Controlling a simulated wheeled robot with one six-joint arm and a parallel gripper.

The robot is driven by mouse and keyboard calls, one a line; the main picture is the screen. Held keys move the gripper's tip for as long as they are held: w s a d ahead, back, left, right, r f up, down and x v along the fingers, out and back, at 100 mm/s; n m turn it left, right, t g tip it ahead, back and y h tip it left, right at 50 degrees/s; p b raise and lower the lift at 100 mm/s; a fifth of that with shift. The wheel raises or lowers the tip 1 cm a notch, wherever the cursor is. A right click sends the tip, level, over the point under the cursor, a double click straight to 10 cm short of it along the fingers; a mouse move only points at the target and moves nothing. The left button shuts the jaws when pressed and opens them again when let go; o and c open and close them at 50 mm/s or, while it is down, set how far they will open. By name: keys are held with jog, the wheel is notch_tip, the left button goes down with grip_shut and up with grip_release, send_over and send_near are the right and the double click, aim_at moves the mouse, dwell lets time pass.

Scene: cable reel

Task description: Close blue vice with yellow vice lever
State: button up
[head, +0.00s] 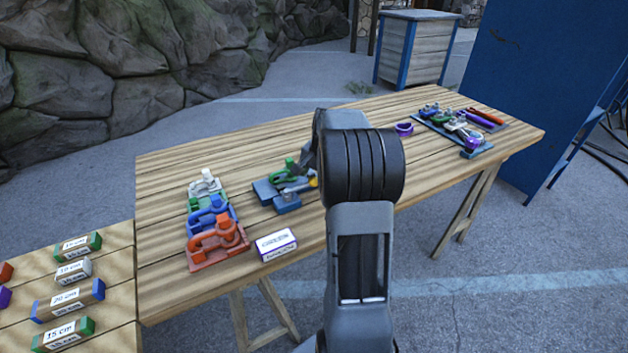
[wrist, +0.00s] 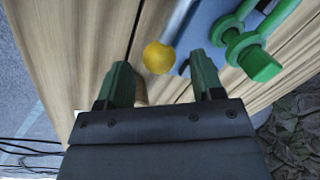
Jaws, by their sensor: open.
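The blue vice (head: 288,203) lies on the wooden table, partly hidden behind my arm in the head view. It also shows at the top of the wrist view (wrist: 205,22). Its yellow lever knob (wrist: 158,58) sits at the end of a short grey rod; a bit of yellow (head: 313,182) shows beside my arm in the head view. My gripper (wrist: 162,82) is open, with its two green-tipped fingers apart. The knob appears between and just beyond the fingertips in the wrist view; I cannot tell the exact height gap. Nothing is held.
A green clamp (wrist: 255,55) is on the vice's right side in the wrist view. A row of white, blue and orange clamps (head: 218,238) and a labelled box (head: 276,244) stand left and in front. A purple ring (head: 404,129) and a tool tray (head: 440,128) lie farther right.

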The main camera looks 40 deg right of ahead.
jog(key=shift+w+a+f, duration=0.1)
jog(key=shift+w+f, duration=0.05)
jog(key=shift+f, duration=0.75)
jog(key=shift+c, duration=0.2)
grip_shut()
